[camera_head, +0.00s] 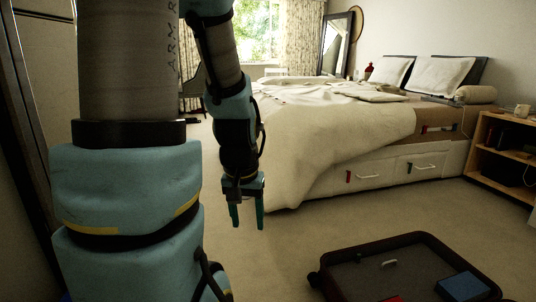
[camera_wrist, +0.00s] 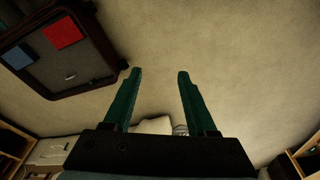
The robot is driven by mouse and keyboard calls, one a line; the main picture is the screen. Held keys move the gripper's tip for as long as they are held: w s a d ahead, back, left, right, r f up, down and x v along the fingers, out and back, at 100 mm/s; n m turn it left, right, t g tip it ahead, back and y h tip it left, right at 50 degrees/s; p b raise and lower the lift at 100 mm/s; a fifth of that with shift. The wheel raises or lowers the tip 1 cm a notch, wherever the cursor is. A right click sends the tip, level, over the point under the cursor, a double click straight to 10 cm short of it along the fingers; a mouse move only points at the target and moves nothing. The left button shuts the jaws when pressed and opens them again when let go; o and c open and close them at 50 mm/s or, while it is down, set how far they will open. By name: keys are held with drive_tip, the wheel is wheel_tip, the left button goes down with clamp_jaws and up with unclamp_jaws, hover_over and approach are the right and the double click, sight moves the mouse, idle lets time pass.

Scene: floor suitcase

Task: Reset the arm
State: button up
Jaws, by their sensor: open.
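My arm hangs down at the left of the head view. My gripper (camera_head: 247,214) points downward in front of the bed, above the carpet. Its two green fingers are apart with nothing between them. In the wrist view my gripper (camera_wrist: 157,75) is also open and empty, with only bare carpet showing between and beyond the fingertips.
An open dark suitcase (camera_head: 327,283) lies on the floor at lower right, holding a blue item (camera_head: 462,286) and a small light item (camera_head: 389,263). A red item (camera_wrist: 62,33) shows inside it in the wrist view. A bed (camera_head: 340,140) and a wooden shelf (camera_head: 490,165) stand behind. Carpet (camera_head: 290,240) between is clear.

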wheel_tip(320, 180, up, 39)
drive_tip(key=s+a+p, duration=0.1)
drive_tip(key=a+p, duration=0.1)
drive_tip(key=p, duration=3.6)
drive_tip(key=shift+s+f+n, duration=0.2)
drive_tip(key=shift+s+n, duration=0.2)
